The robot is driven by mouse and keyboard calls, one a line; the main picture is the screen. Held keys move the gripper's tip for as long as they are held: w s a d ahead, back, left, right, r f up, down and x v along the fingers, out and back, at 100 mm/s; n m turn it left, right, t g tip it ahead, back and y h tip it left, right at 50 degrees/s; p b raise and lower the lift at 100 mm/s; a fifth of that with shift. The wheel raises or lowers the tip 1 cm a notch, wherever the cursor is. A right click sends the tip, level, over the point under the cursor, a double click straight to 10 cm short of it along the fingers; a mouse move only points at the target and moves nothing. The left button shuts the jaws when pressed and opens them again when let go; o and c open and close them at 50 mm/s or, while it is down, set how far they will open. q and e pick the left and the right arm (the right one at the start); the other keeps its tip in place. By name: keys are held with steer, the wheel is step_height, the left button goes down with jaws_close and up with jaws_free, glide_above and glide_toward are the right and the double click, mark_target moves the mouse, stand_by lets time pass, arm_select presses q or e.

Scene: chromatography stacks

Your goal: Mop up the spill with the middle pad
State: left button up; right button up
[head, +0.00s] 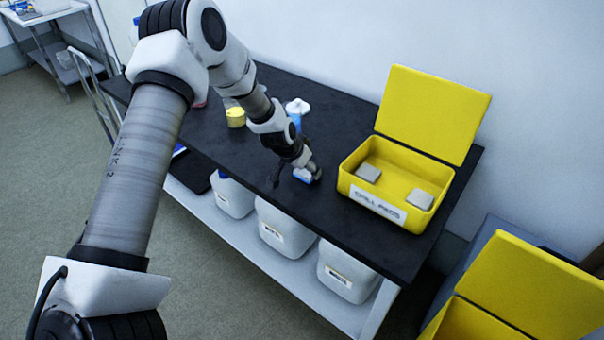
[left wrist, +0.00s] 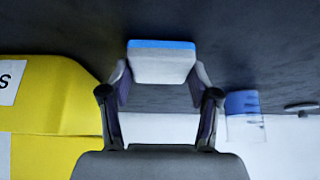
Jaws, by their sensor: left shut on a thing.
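My left gripper (head: 302,172) is low over the black bench top, left of the yellow spill pads box (head: 396,178). It is shut on a pad (head: 302,176), which has a pale grey body and a blue face. In the left wrist view the pad (left wrist: 162,66) sits between both fingertips (left wrist: 162,78). Two grey pads remain in the open box, a left pad (head: 368,173) and a right pad (head: 420,200), with a gap between them. I cannot make out the spill on the dark surface. My right gripper is not in view.
A blue bottle with a white top (head: 297,110) and a yellow-topped container (head: 235,117) stand behind the gripper. White jugs (head: 285,232) fill the lower shelf. Another yellow box (head: 525,290) is at bottom right. The bench (head: 340,215) is clear in front of the gripper.

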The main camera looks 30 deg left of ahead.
arm_select(q)
steer(key=shift+w, duration=0.55)
steer(key=shift+s+r, duration=0.15)
steer(key=shift+s, duration=0.25)
steer(key=shift+s+p, duration=0.5)
steer(key=shift+p, duration=0.15)
steer(key=shift+s, duration=0.15)
